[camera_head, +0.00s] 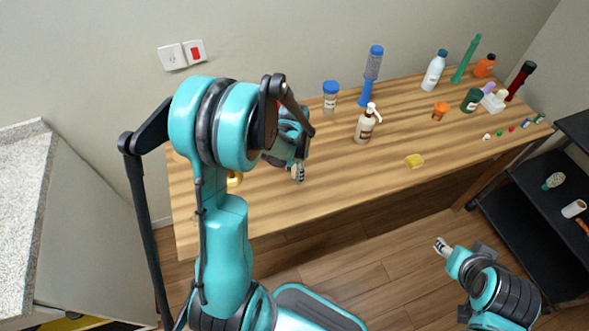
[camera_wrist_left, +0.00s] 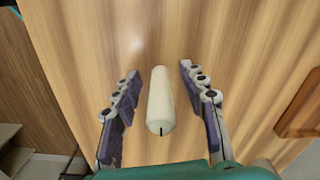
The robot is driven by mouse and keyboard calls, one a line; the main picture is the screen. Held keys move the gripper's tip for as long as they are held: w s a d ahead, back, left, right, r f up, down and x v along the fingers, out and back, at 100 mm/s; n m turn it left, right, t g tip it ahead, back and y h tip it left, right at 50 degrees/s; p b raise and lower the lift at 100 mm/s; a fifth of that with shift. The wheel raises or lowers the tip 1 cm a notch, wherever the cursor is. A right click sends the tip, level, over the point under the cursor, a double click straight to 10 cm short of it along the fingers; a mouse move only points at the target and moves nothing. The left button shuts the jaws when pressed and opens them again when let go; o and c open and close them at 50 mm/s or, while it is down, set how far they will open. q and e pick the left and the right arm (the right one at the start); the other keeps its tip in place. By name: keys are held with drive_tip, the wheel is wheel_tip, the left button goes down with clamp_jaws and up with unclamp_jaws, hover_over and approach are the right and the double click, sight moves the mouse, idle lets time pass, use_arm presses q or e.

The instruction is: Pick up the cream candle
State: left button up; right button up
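The cream candle (camera_wrist_left: 160,102) shows in the left wrist view, a pale cylinder with a dark wick at its near end. It lies between the two spread fingers of my left gripper (camera_wrist_left: 159,72), with a gap on each side. The left gripper is open, over the wooden table (camera_wrist_left: 95,45). In the head view my left gripper (camera_head: 298,173) is above the table's left half, and I cannot make out the candle there. My right gripper (camera_head: 441,246) is low, off the table's front edge; its fingers are too small to judge.
On the table (camera_head: 330,185) stand a pump bottle (camera_head: 365,127), a blue-lidded jar (camera_head: 330,98) and a blue bottle (camera_head: 370,78). Several bottles crowd the right end. A dark shelf (camera_head: 525,215) stands at right.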

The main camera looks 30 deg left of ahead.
use_arm(q)
clamp_jaws()
drive_tip(key=shift+r, duration=0.5)
drive_tip(key=r+p, duration=0.1)
drive_tip(key=r, duration=0.1)
drive_tip(key=r+p, duration=0.1)
drive_tip(key=r, duration=0.1)
drive_tip(key=shift+w+d+p, duration=0.15)
drive_tip(key=shift+d+p, duration=0.15)
drive_tip(key=shift+d, duration=0.05)
drive_tip(key=w+d+r+p, duration=0.3)
drive_tip(key=d+r, duration=0.3)
drive_tip(key=d, duration=0.4)
drive_tip(key=shift+w, duration=0.55)
